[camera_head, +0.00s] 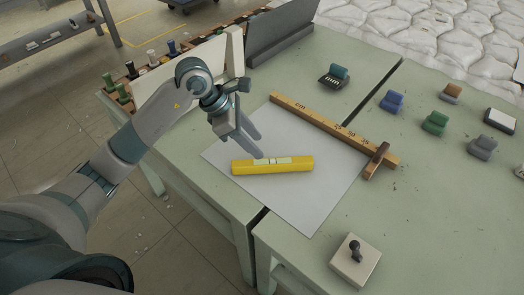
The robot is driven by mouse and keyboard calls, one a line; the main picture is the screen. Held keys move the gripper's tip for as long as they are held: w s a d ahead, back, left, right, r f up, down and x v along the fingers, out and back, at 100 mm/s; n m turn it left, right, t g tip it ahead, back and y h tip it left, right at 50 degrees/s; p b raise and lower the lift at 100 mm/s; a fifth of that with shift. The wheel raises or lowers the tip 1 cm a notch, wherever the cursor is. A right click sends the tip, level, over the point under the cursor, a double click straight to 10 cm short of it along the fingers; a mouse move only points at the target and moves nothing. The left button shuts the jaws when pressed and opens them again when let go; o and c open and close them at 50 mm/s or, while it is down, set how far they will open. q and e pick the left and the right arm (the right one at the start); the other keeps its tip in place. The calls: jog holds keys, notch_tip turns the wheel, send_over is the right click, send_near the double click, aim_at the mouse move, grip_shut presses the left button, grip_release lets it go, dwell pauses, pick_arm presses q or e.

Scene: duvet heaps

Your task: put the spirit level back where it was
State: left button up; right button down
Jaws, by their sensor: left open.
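The yellow spirit level (299,164), with pale vial windows in its middle, lies flat on a large white sheet (306,206) on the pale green table. My left gripper (257,146) is open just behind and above the level's left half, with its fingers pointing down toward it. Nothing shows between the fingers. I cannot tell whether a fingertip touches the level. My right gripper is not in view.
A wooden T-square ruler (316,121) lies along the sheet's back right side. A beige block with a dark knob (355,261) stands at the front. Several colored stamp-like blocks, including a blue one (392,101), stand at right. A rack of spools (129,70) lies behind my arm.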

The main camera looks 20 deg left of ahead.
pick_arm(q)
jog(key=shift+v, duration=0.75)
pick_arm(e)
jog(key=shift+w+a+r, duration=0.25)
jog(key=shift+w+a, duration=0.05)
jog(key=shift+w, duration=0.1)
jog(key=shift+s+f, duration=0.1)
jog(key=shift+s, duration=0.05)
